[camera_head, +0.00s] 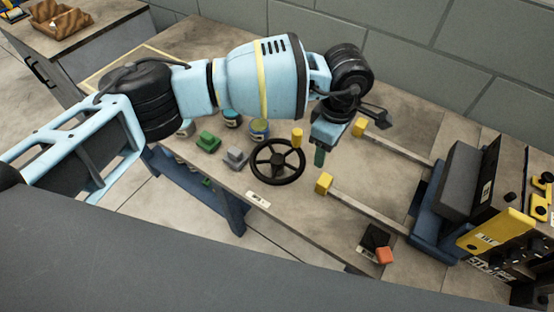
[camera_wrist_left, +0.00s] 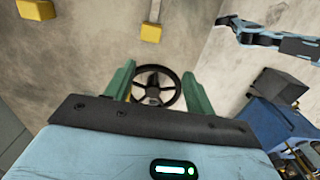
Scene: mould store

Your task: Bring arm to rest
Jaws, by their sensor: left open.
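My left gripper (camera_head: 319,157) hangs over the table just to the right of a black handwheel (camera_head: 278,161). In the left wrist view its two green fingers (camera_wrist_left: 160,88) stand apart with nothing between them. The handwheel (camera_wrist_left: 154,88) shows below and beyond that gap, apart from the fingers. The left arm reaches across the table, bent at a black joint. A light blue arm, which appears to be my right one, shows at the upper right of the left wrist view; the state of its gripper (camera_wrist_left: 224,22) is unclear.
Two rails with yellow ends (camera_head: 323,183) run to a dark machine (camera_head: 460,180) at right. A grey block (camera_head: 235,157), a green block (camera_head: 208,141) and small tins (camera_head: 259,128) stand left of the wheel. An orange-and-black item (camera_head: 383,255) lies near the front edge. A wall stands behind.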

